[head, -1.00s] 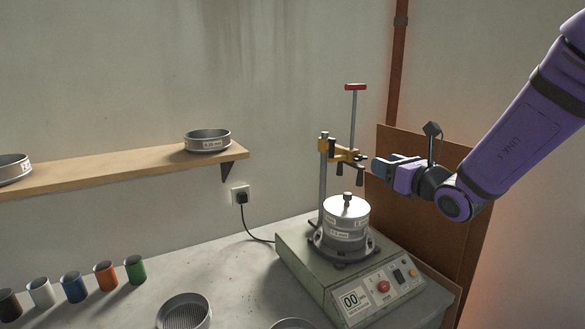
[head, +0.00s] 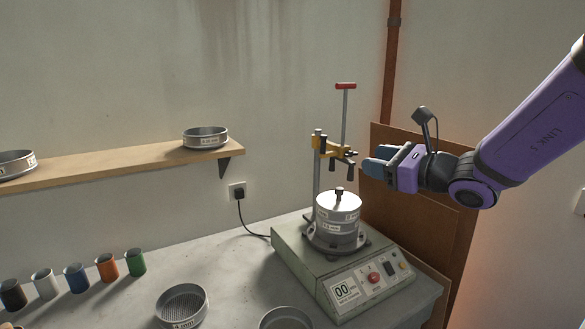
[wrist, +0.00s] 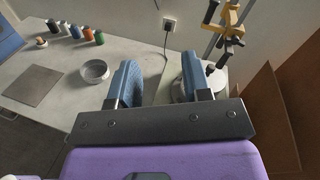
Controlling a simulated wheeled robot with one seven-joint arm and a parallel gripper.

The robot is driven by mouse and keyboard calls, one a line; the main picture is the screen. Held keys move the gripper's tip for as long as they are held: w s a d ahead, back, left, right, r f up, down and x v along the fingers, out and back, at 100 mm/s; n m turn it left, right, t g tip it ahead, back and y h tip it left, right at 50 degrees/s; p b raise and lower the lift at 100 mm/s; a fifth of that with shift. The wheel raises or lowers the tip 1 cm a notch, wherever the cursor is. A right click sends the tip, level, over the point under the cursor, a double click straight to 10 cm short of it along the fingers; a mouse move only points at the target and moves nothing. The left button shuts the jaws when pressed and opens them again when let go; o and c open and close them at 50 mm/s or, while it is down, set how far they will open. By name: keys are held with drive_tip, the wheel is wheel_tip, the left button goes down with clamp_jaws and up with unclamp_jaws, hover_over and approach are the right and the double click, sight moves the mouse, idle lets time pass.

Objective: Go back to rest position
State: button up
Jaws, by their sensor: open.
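My gripper (head: 376,162) is in the air to the right of the shaker's clamp post, above the right part of the bench. In the wrist view my gripper (wrist: 158,82) has its two blue fingers apart with nothing between them. The sieve shaker (head: 345,277) stands on the bench with a lidded stack of sieves (head: 338,222) on its platform. The yellow clamp (head: 331,148) on the post sits above the stack, close to the fingertips in the head view. I cannot tell whether they touch it. In the wrist view the right finger partly hides the stack.
The wall shelf (head: 110,166) carries sieves. Several coloured cups (head: 77,278) line the bench at left. An open sieve (head: 182,306) lies at front; another (head: 286,319) is cut off by the frame edge. A brown board (head: 425,198) stands behind my arm.

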drive_tip(key=s+a+n+g+h, duration=0.1)
drive_tip(key=s+n+g+h, duration=0.1)
drive_tip(key=s+n+g, duration=0.95)
drive_tip(key=s+d+n+t+h, duration=0.4)
drive_tip(key=s+d+n+h, duration=0.6)
drive_tip(key=s+d+n, duration=0.2)
drive_tip(key=s+d, duration=0.2)
drive_tip(key=s, duration=0.1)
drive_tip(key=shift+s, duration=0.25)
